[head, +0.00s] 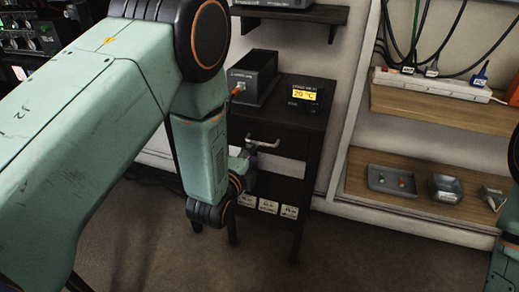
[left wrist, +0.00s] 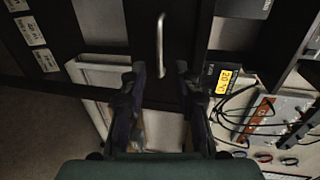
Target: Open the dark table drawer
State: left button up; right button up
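The dark table (head: 312,150) stands against the wall in the middle of the head view. Its drawer (head: 290,137) looks shut and has a pale metal bar handle (head: 263,143). In the left wrist view the handle (left wrist: 160,45) runs upright in the picture on the dark drawer front (left wrist: 178,75). My left gripper (left wrist: 160,78) is open and empty, its two fingers on either side of the handle's line, with the handle beyond the tips. In the head view the left gripper (head: 245,162) is close to the drawer front, partly hidden by my arm. My right gripper is out of view.
A black box (head: 254,77) and a display unit reading 20 °C (head: 306,94) stand on the table top. Labelled items (head: 268,206) sit on the table's lower shelf. Wooden shelves (head: 420,200) with trays and a power strip (head: 432,82) are at the right.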

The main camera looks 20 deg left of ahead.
pick_arm(q)
jog(key=b+x, duration=0.2)
jog(key=x, duration=0.4)
jog(key=shift+w, duration=0.15)
jog(key=shift+f, duration=0.1)
jog(key=shift+c, duration=0.2)
jog(key=shift+d, duration=0.1)
grip_shut()
